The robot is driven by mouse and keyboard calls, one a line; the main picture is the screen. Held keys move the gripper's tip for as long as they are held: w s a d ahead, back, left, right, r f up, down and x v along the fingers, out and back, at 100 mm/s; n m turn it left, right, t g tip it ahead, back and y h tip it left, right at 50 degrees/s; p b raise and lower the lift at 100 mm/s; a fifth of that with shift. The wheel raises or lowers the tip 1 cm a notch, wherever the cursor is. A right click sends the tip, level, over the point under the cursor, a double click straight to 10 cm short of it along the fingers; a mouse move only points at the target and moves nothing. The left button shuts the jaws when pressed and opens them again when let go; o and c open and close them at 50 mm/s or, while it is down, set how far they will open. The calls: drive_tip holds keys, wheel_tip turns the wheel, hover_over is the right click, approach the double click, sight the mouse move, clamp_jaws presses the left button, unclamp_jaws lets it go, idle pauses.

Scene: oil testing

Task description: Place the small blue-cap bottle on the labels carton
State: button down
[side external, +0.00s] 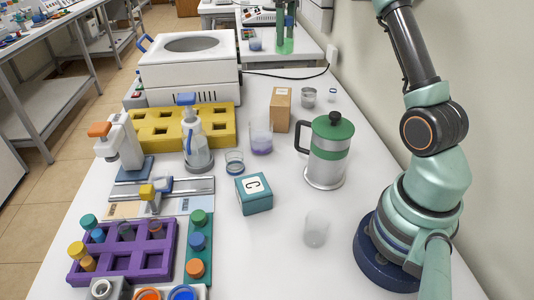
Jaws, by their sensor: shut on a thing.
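My gripper is outside the side external view; only links of my arm show at the right. Several things have blue tops, and I cannot tell which is the small blue-cap bottle. A clear bottle with a blue top (196,146) stands in front of the yellow rack. A smaller blue-capped vial (98,236) is at the purple rack. No carton has a readable "labels" marking. A brown carton (280,109) stands farther back.
A green-lidded press pot (326,150) stands between the cartons and my base. A clear cup (316,230) is in front of it. The yellow rack (222,128) and purple rack (103,270) fill the left side.

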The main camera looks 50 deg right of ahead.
wheel_tip(320, 180, down, 15)
drive_tip(key=shift+r, duration=0.15)
idle(0.4)
drive_tip(key=shift+c, duration=0.2)
unclamp_jaws()
